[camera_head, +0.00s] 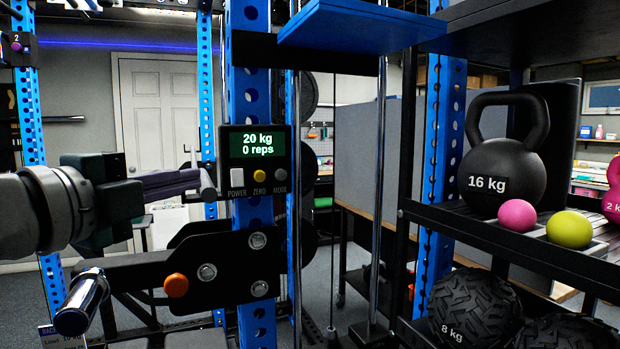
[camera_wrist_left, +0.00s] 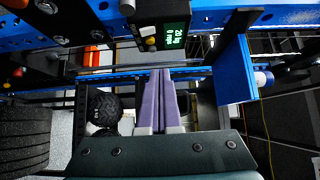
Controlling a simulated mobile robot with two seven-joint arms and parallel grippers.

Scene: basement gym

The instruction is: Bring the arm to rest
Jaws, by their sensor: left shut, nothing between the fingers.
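My left arm comes in from the left in the head view. Its dark green gripper (camera_head: 196,181) has purple fingers pointing right, towards the left edge of a black display box (camera_head: 254,160). Whether the fingertips touch the box cannot be told from the head view. In the left wrist view the two purple fingers (camera_wrist_left: 160,72) lie side by side, shut with nothing between them. The display box (camera_wrist_left: 165,32) is beyond their tips there. Its screen reads 20 kg and 0 reps, above buttons marked POWER, ZERO and MODE. My right gripper is not in view.
The box is on a blue rack upright (camera_head: 248,95). Below it is a black bracket (camera_head: 225,268) with an orange knob (camera_head: 176,285). A blue plate (camera_head: 350,25) hangs overhead. At right, a shelf holds a 16 kg kettlebell (camera_head: 505,160), a pink ball (camera_head: 517,215) and a yellow-green ball (camera_head: 569,229).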

